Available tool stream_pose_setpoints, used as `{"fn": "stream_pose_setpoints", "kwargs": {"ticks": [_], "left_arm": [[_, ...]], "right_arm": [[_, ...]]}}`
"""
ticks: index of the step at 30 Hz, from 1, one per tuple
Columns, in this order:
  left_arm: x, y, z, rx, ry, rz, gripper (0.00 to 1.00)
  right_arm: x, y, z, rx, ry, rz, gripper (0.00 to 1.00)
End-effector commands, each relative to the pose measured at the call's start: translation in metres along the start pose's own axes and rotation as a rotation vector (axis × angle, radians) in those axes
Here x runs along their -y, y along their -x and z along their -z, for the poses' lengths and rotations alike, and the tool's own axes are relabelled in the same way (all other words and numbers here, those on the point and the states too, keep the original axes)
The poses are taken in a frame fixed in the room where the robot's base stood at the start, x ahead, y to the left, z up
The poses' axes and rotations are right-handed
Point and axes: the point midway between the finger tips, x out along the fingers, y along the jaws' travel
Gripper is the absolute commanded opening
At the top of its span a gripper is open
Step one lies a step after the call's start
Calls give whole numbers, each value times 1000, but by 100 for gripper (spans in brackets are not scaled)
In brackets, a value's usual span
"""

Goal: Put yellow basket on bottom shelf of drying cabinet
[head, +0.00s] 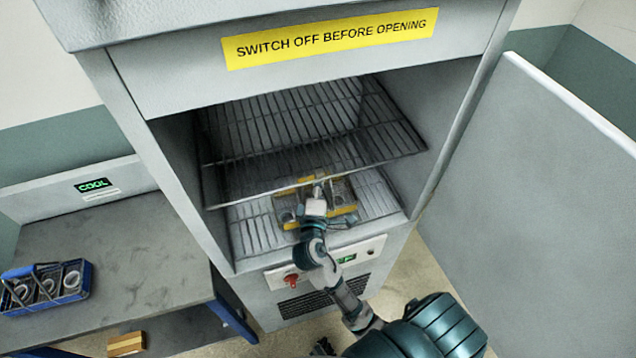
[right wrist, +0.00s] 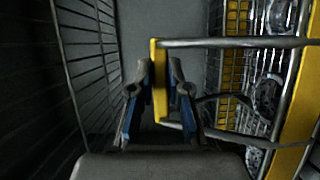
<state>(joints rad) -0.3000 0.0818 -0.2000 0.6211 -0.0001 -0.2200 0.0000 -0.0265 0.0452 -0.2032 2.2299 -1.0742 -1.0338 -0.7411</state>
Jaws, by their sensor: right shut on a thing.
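The drying cabinet (head: 190,75) stands open in front of me. The yellow basket (head: 345,211) is inside it, low down, over the wire bottom shelf (head: 250,236) and below the upper rack. I cannot tell whether its base touches the shelf wires. My right gripper (head: 317,190) reaches in from the front and is shut on the basket's handle. In the right wrist view the fingers (right wrist: 160,92) close around the yellow handle grip (right wrist: 158,62), with the basket (right wrist: 298,110) on the right, holding metal rings. My left gripper is not in view.
An upper wire rack (head: 300,140) hangs just above my right gripper. The cabinet door (head: 540,170) is swung wide to the right. A bench (head: 120,235) at the left carries a blue basket (head: 45,285) of rings. A yellow block (head: 126,344) sits below the bench.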

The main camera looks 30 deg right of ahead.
Motion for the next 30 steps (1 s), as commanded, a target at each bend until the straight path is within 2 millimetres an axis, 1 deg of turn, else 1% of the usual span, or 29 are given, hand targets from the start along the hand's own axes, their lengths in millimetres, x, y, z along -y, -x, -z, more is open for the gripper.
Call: {"fn": "stream_pose_setpoints", "kwargs": {"ticks": [6,7,8,9,10,18,22,26,30], "left_arm": [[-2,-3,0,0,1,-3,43],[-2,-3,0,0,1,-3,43],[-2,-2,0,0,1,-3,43],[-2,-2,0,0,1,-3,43],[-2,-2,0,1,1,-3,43],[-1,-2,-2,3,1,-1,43],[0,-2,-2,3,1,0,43],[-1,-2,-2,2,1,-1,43],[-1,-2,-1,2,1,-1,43]], "right_arm": [[3,0,0,-1,-1,-3,0],[3,0,0,-1,-1,-4,21],[2,0,0,-1,-1,-4,29],[2,0,0,-1,-1,-3,39],[3,0,0,-1,-1,-3,46],[5,0,0,0,1,3,46],[6,8,1,-1,1,4,46],[6,30,1,-1,-1,5,46],[6,63,2,-2,0,5,46]]}}
